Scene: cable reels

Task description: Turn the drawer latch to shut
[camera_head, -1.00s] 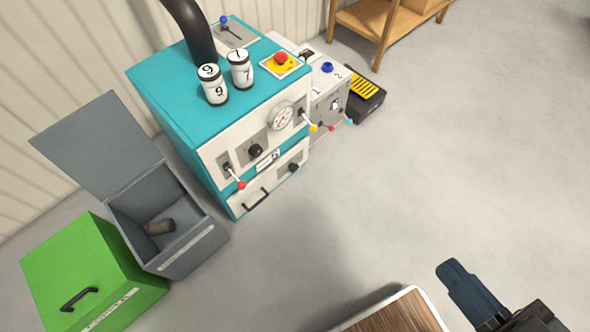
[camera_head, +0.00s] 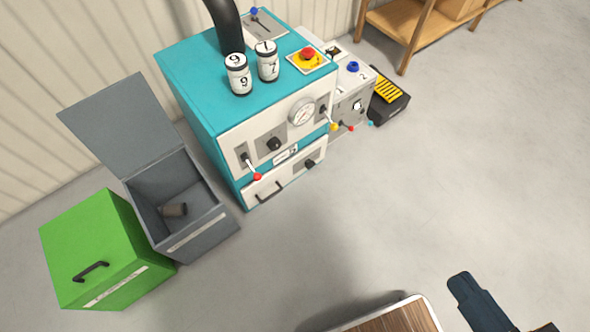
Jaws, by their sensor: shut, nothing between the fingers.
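The drawer (camera_head: 283,187) is the white front at the bottom of the teal machine (camera_head: 190,85). It has a black bar handle (camera_head: 267,193) and looks closed. A small black knob (camera_head: 310,164) sits at the upper right of the drawer front and seems to be the latch. It is too small here to tell which way it is turned. A dark blue part of my arm shows at the lower right, well apart from the machine. My gripper's fingers are not in view.
Red-tipped (camera_head: 257,176) and yellow-tipped (camera_head: 333,127) levers stick out above the drawer. Floor before the machine is clear.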

